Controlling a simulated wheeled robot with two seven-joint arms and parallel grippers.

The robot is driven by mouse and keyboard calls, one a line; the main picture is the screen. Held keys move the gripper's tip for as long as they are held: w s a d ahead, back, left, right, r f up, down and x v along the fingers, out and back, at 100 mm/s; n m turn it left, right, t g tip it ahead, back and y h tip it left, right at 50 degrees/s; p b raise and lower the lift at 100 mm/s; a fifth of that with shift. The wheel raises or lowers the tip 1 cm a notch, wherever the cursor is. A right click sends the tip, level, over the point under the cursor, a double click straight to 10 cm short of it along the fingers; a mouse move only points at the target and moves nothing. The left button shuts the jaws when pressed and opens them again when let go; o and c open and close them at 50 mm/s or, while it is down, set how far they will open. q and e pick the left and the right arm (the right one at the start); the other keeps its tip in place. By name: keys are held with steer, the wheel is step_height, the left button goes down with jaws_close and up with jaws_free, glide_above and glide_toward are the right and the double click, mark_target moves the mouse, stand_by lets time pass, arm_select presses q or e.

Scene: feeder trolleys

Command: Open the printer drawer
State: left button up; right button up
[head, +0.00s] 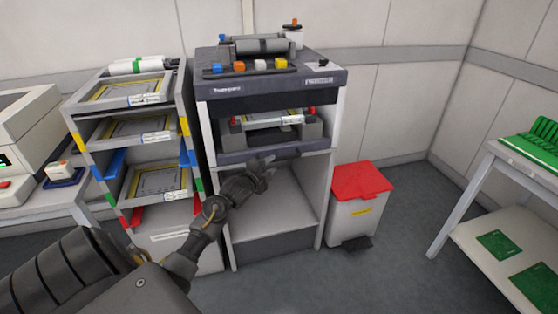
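The printer (270,95) stands in the middle of the head view, a grey cabinet with a dark top and coloured buttons. Its dark drawer front (226,157) is below a bay that holds a framed sheet between red-tipped clamps. I cannot tell whether the drawer is pulled out at all. My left gripper (264,162) is at the drawer front, near the middle of its width, and overlaps its lower edge in the picture. I cannot tell whether its fingers are apart or closed, or whether they touch the drawer's handle. My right gripper is not in view.
A rack (183,128) with several yellow-edged frames stands close to the left of the printer. A white bin with a red lid (361,182) stands to its right. A table with green boards (500,152) is at far right. The floor between is clear.

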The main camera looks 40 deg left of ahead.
mark_target(277, 160)
arm_select(q)
steer(key=x, duration=0.6)
steer(key=shift+w+f, duration=0.1)
steer(key=shift+w, duration=0.15)
jaws_close()
